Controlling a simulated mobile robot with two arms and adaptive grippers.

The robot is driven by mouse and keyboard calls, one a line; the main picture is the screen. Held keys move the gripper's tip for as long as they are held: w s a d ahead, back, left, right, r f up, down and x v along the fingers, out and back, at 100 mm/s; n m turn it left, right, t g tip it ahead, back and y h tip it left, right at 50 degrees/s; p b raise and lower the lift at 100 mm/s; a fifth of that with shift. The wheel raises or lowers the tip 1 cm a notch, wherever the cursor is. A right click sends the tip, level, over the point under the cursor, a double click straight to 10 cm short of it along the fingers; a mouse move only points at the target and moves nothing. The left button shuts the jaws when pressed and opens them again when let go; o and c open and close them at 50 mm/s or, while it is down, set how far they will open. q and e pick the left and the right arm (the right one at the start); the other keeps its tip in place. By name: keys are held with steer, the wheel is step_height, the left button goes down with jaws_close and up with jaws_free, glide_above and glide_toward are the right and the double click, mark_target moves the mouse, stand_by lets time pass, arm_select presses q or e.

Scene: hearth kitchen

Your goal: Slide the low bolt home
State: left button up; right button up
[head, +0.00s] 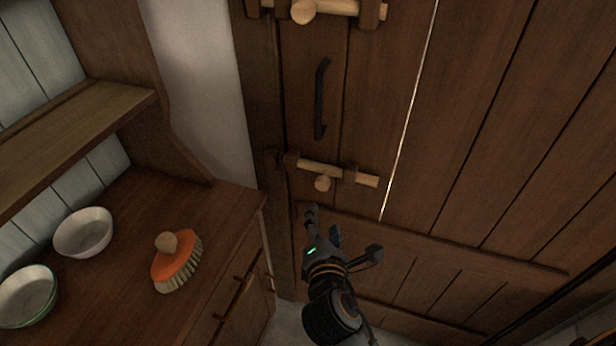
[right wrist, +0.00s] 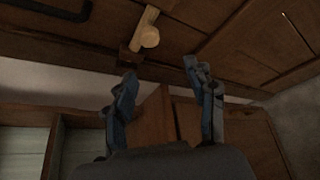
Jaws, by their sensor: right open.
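The low bolt (head: 318,168) is a pale wooden bar lying across the dark plank door, with a round knob (head: 323,184) below its middle. Its right end sticks out past a dark bracket (head: 350,174); its left end meets dark wood near the post, and I cannot tell how far it enters. My right gripper (head: 323,221) is open and empty, just below the knob in the head view. In the right wrist view the bolt (right wrist: 143,25) and knob (right wrist: 149,37) show beyond and above the open fingers (right wrist: 160,78). My left gripper is not in view.
An upper bolt (head: 338,7) and a black handle (head: 321,98) are higher on the door (head: 385,120). At left, a wooden counter (head: 120,215) carries two bowls (head: 83,232) and an orange brush (head: 174,262). Its right edge is near my right arm.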

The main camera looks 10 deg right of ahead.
mark_target(323, 186)
steer(key=x, duration=0.4)
steer(key=r+p+x, duration=0.1)
steer(key=x, duration=0.3)
steer(key=r+p+x, duration=0.1)
steer(key=x, duration=0.4)
steer(key=shift+w+d+r, duration=0.1)
steer(key=shift+w+d, duration=0.25)
jaws_close()
